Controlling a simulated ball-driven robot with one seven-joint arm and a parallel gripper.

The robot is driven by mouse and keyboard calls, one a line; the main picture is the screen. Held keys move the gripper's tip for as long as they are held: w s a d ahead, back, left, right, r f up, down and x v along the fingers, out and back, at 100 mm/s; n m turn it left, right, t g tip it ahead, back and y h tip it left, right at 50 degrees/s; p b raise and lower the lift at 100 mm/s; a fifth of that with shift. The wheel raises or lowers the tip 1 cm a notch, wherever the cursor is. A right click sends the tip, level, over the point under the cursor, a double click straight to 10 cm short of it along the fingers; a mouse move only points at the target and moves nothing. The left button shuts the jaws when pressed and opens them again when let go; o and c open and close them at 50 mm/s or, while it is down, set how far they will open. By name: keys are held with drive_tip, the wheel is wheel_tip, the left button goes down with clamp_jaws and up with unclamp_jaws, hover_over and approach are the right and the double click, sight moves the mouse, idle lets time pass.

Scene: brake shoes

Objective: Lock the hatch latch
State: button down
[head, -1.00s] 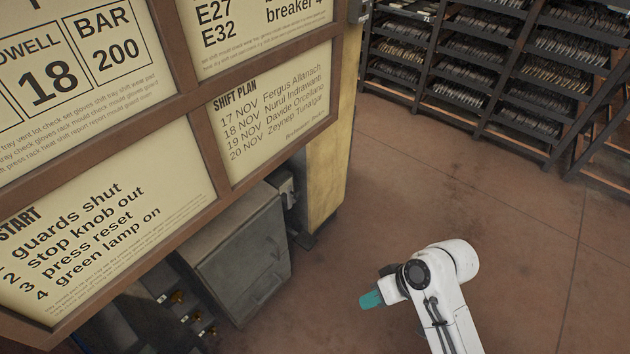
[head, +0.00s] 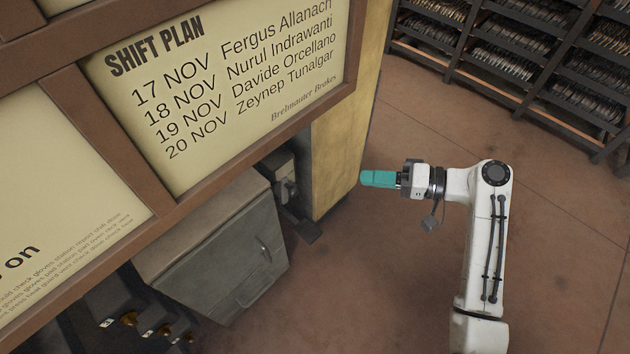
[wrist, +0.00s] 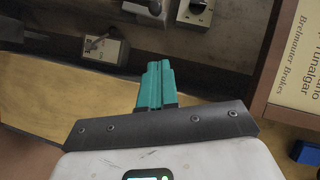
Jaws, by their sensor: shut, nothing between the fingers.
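My gripper (head: 372,179) has teal fingers and points left in the head view, in the open space right of the grey metal cabinet. In the wrist view the teal fingers (wrist: 155,84) are together with nothing between them. The grey cabinet (head: 225,245) has dark bar handles (head: 262,249) on its front, apart from my gripper. In the wrist view a small grey box with a lever (wrist: 103,48) lies ahead and left of the fingers. I cannot tell for sure which part is the hatch latch.
A brown-framed board with a shift plan (head: 215,85) covers the upper left. A yellow post (head: 340,150) stands between the cabinet and my gripper. Shelves of brake shoes (head: 500,55) stand at the back right. A knob (wrist: 197,8) shows in the wrist view. Floor is clear on the right.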

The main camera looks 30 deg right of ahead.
drive_tip(key=b, duration=0.3)
approach(288, 185)
drive_tip(key=shift+x, duration=2.05)
drive_tip(key=shift+w+f, duration=0.1)
drive_tip(key=shift+w, duration=0.05)
drive_tip(key=shift+a+n+h, duration=0.15)
drive_tip(key=shift+n+h, duration=0.15)
